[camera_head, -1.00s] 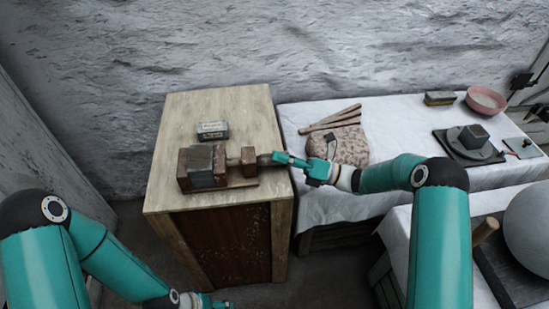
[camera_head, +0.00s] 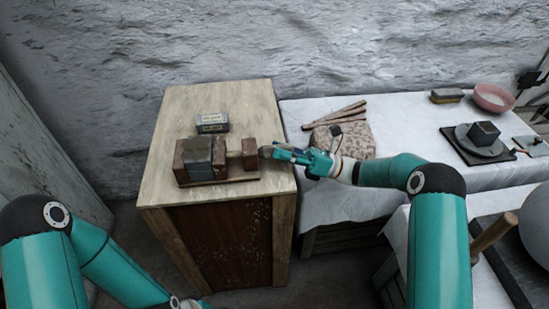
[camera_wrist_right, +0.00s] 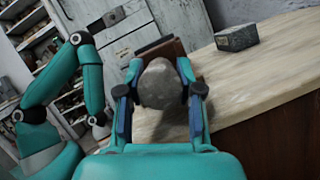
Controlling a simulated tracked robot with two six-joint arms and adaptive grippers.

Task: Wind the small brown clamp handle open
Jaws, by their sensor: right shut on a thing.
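The wooden clamp (camera_head: 222,180) sits on top of the wooden cabinet. It has brown end blocks, and a dark grey block (camera_head: 197,158) is between its left parts. The small clamp handle (camera_head: 265,151) sticks out at the clamp's right end. In the right wrist view the handle (camera_wrist_right: 160,84) is a rounded grey-brown knob between my fingers. My right gripper (camera_head: 271,152) is shut on it from the right; it also shows in the right wrist view (camera_wrist_right: 160,95). My left gripper (camera_head: 192,303) is low at the bottom edge, mostly cut off, and its fingers cannot be made out.
A small grey block (camera_head: 212,122) lies behind the clamp on the cabinet top (camera_head: 180,105). To the right, a white-covered table (camera_head: 400,120) holds a speckled bag (camera_head: 350,140), sticks, a pink bowl (camera_head: 493,97) and a dark turntable. The cabinet top's back right is clear.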

